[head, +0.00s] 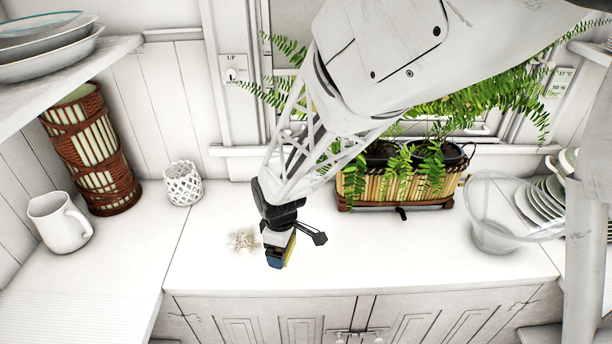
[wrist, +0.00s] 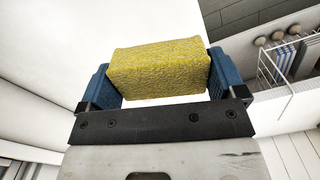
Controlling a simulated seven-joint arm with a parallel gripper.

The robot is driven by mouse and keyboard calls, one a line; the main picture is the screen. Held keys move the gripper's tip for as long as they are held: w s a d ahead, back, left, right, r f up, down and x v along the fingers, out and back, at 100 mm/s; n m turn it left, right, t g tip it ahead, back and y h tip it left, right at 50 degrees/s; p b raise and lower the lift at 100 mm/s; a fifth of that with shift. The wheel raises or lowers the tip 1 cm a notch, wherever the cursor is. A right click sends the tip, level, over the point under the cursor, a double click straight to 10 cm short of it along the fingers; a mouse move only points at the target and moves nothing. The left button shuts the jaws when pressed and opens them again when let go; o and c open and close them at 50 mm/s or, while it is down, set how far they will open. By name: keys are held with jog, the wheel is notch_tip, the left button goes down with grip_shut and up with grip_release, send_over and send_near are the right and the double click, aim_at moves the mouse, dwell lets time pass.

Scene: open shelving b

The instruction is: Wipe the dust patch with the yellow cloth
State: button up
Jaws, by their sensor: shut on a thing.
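The yellow cloth (wrist: 158,69) is a thick, sponge-like block. It sits between the two blue fingers of my gripper (wrist: 160,82) in the wrist view, and the fingers press on its two ends. In the head view, my gripper (head: 279,252) hangs over the front part of the white counter, with a bit of the yellow cloth (head: 290,248) showing beside a blue finger. The dust patch (head: 243,240) is a brownish smudge on the counter, just left of my gripper. I cannot tell whether the cloth touches the counter.
A white mug (head: 60,222), a wicker-wrapped vase (head: 93,150) and a white lattice cup (head: 182,184) stand to the left. A planter with ferns (head: 400,188) stands at the back. A clear bowl (head: 495,235) and stacked plates (head: 540,207) are at right.

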jog(key=w+a+m, duration=0.2)
jog(key=w+a, duration=0.2)
jog(key=a, duration=0.4)
jog(key=w+a+m, duration=0.2)
jog(key=w+a, duration=0.2)
jog(key=a, duration=0.5)
jog(key=shift+a+r, duration=0.25)
jog(key=shift+r, duration=0.05)
jog(key=shift+f, duration=0.1)
